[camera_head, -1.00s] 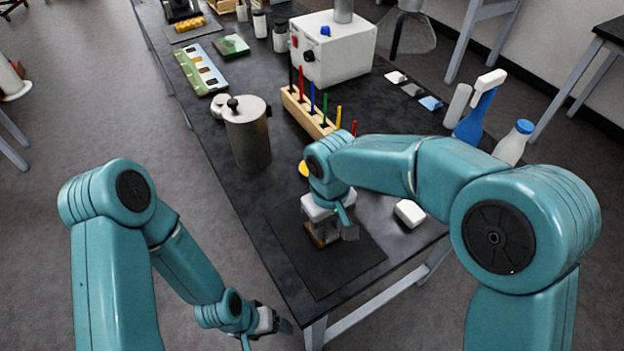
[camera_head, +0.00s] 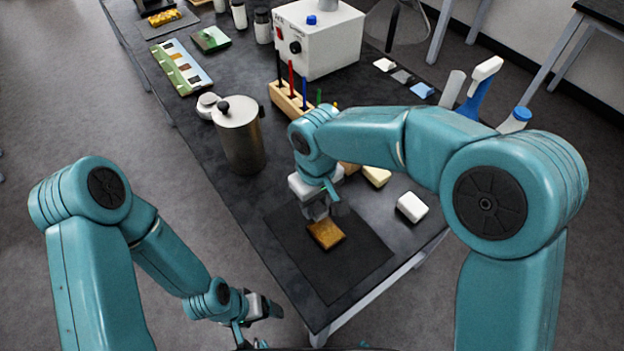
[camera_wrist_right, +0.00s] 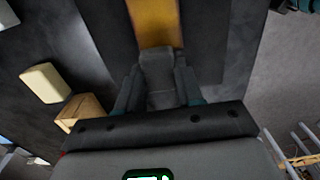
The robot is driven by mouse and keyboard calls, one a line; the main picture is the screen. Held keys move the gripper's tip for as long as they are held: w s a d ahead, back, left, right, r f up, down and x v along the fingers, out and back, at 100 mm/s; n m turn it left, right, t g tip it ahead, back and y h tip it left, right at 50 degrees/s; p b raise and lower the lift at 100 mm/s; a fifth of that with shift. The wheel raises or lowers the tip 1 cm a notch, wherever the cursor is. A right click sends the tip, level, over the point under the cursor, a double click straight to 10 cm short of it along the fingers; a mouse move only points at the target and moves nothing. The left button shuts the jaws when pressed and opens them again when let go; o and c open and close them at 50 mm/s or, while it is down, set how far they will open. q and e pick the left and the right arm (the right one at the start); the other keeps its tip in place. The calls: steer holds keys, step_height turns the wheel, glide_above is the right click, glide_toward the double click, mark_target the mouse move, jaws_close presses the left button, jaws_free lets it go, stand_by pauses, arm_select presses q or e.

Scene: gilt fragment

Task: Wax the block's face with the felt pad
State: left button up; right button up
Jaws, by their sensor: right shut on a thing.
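The block (camera_head: 326,233), with a golden-brown face, lies on a dark mat (camera_head: 350,263) near the table's front corner. My right gripper (camera_head: 318,212) is just behind the block, pointing down. In the right wrist view, its fingers (camera_wrist_right: 158,90) are shut on a grey pad (camera_wrist_right: 158,66), seemingly the felt pad. The pad's far end is at the near edge of the block's golden face (camera_wrist_right: 155,22) in that view; I cannot tell whether they touch. My left gripper (camera_head: 266,307) hangs low, off the table's left edge, its jaws too small to read.
A metal canister (camera_head: 241,140) stands left of my right gripper. Behind are a wooden rack (camera_head: 290,101) of coloured sticks and a white machine (camera_head: 318,45). A pale yellow bar (camera_head: 376,176) and a white block (camera_head: 410,207) lie to the right. The mat's front part is bare.

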mark_target(317, 205)
steer(key=shift+s+d+r+p, duration=0.25)
steer(key=shift+s+r+p, duration=0.15)
steer(key=shift+r, duration=0.35)
steer(key=shift+w+a+r+p, duration=0.15)
steer(key=shift+w+r+p, duration=0.1)
steer(key=shift+r+p, duration=0.35)
steer(key=shift+r, duration=0.4)
steer(key=shift+s+r+p, duration=0.2)
steer(key=shift+r+p, duration=0.55)
steer(key=shift+r, duration=0.4)
steer(key=shift+w+r+p, duration=0.1)
steer(key=shift+w+p, duration=0.1)
steer(key=shift+p, duration=0.15)
steer(key=shift+s, duration=0.2)
steer(key=shift+w, duration=0.2)
